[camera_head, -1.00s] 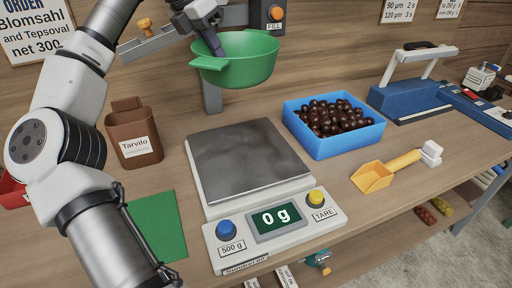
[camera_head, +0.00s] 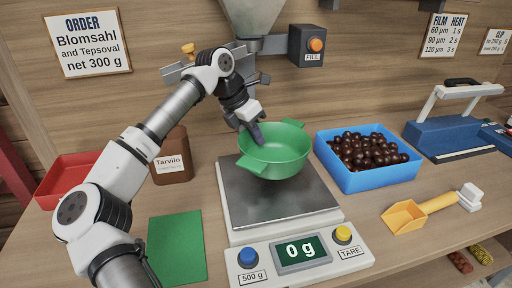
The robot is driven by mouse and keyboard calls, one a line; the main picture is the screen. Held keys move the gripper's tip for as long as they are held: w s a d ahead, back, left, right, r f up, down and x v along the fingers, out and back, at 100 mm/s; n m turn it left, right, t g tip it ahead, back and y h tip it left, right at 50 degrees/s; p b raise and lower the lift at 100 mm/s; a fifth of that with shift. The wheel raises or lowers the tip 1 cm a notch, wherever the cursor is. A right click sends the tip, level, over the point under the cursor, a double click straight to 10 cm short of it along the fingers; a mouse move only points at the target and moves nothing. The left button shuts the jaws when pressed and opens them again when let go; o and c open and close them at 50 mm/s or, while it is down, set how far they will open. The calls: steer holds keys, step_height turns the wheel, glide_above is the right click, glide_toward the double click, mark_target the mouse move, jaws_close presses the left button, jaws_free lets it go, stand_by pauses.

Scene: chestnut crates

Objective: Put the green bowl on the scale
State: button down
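The green bowl (camera_head: 275,152) is upright over the back part of the scale's dark plate. The scale (camera_head: 290,207) stands on the bench, and its display reads 0 g. My gripper (camera_head: 257,136) is at the bowl's left rim and appears shut on it; the fingertips are partly hidden by the rim. A gap seems to show between the bowl's base and the plate, but contact is hard to judge from here.
A blue crate (camera_head: 347,182) of chestnuts stands right of the scale, with a yellow scoop (camera_head: 408,214) in front of it. A hopper (camera_head: 251,18) and FILL button box (camera_head: 307,46) are behind. A green mat (camera_head: 177,247), brown Tarvilo container (camera_head: 172,160) and red tray (camera_head: 66,178) lie left.

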mark_target(256, 149)
steer(key=shift+f, duration=2.05)
steer(key=shift+f, duration=0.2)
steer(key=c, duration=1.6)
jaws_free()
steer(key=shift+r, duration=0.1)
steer(key=v, duration=1.2)
steer(key=shift+r+b, duration=0.1)
steer(key=shift+b, duration=0.3)
